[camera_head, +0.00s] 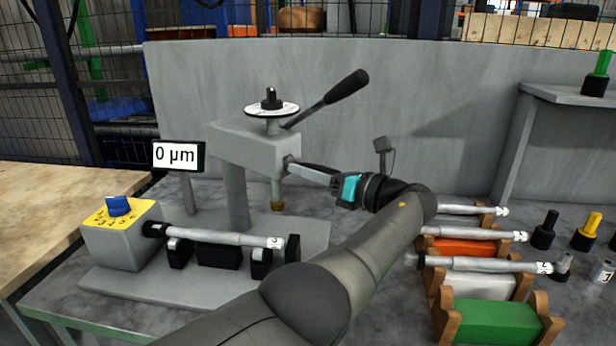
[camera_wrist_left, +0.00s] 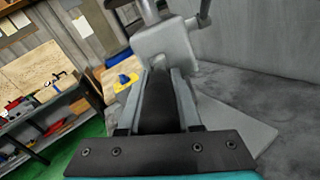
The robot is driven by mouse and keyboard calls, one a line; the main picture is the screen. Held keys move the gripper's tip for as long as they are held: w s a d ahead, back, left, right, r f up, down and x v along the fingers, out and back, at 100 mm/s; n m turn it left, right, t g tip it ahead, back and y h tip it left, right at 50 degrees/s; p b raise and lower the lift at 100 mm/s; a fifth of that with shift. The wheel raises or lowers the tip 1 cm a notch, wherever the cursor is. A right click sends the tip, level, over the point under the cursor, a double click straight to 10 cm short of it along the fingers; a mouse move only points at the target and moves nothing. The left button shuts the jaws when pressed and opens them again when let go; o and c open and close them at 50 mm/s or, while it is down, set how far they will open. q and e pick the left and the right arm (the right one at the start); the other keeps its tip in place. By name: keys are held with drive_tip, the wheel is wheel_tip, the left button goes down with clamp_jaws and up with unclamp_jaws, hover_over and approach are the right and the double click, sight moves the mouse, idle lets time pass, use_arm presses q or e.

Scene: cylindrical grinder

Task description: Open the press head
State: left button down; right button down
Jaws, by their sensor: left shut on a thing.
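The grey press head (camera_head: 255,148) stands on a post above a grey base plate, with a round white dial (camera_head: 271,109) on top and a brass-coloured tip (camera_head: 277,206) pointing down. A lever with a black handle (camera_head: 345,87) slants up to the right from it. My left gripper (camera_head: 296,166) is at the right side of the head. My right gripper is not in view.
A shaft (camera_head: 225,237) lies on black supports below the head, beside a grey box with a blue knob (camera_head: 118,205). A display (camera_head: 178,156) reads 0 µm. Wooden racks with shafts (camera_head: 497,322) stand at the right. A grey wall (camera_head: 430,90) is behind.

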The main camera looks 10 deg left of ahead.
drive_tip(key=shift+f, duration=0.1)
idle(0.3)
use_arm(q)
drive_tip(key=c, duration=0.9)
unclamp_jaws()
drive_tip(key=o, duration=0.3)
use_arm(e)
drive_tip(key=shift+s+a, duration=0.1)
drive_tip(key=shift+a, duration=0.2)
